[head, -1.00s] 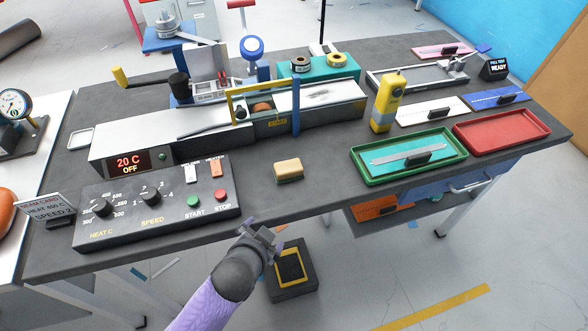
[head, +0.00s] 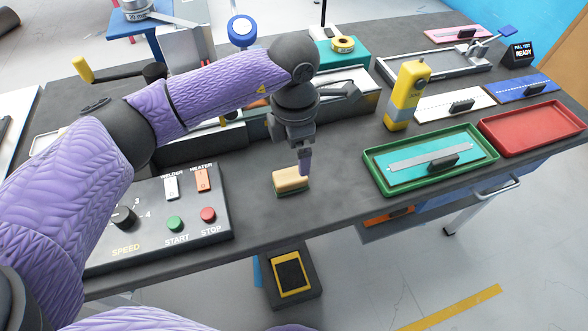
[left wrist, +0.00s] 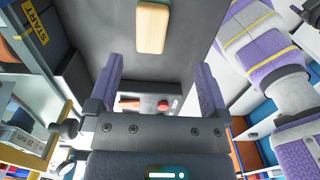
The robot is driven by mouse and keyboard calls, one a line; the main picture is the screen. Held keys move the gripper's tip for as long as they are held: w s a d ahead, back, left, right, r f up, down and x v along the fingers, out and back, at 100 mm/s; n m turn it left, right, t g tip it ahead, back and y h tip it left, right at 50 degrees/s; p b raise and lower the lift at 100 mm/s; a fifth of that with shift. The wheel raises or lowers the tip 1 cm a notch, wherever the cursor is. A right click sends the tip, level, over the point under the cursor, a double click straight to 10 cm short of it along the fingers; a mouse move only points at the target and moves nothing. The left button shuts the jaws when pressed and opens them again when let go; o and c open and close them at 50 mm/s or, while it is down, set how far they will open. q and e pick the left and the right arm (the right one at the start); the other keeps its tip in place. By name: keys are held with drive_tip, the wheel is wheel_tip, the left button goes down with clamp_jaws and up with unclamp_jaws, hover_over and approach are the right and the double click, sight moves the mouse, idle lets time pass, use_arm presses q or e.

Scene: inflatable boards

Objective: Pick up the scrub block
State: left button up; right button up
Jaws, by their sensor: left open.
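The scrub block (head: 291,180), a tan block with a dark green underside, lies on the dark grey bench top in front of the welding machine. My right gripper is in neither view.
A control panel (head: 200,232) with knobs and buttons is left of the block. A green tray (head: 375,178) and red tray (head: 500,145) are to the right, with a yellow handheld device (head: 405,95) behind. My left arm hides much of the machine. Bare bench surrounds the block's front.

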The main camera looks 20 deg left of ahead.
sight(293, 174)
use_arm(q)
drive_tip(key=shift+a+f+y, duration=0.3)
drive_tip(key=f+b, duration=0.1)
drive_tip(key=f, duration=0.2)
drive_tip(key=f+b, duration=0.1)
drive_tip(key=f, duration=0.2)
drive_tip(key=f+b, duration=0.1)
drive_tip(key=f, duration=0.2)
drive_tip(key=shift+w+f, duration=0.15)
drive_tip(key=shift+w, duration=0.1)
drive_tip(key=shift+c, duration=0.7)
drive_tip(key=c, duration=1.1)
wheel_tip(293, 174, up, 9)
drive_tip(key=p, duration=0.2)
drive_tip(key=shift+r+p, duration=0.2)
drive_tip(key=shift+p, duration=0.2)
drive_tip(key=shift+c, duration=0.3)
drive_tip(key=shift+r, duration=0.4)
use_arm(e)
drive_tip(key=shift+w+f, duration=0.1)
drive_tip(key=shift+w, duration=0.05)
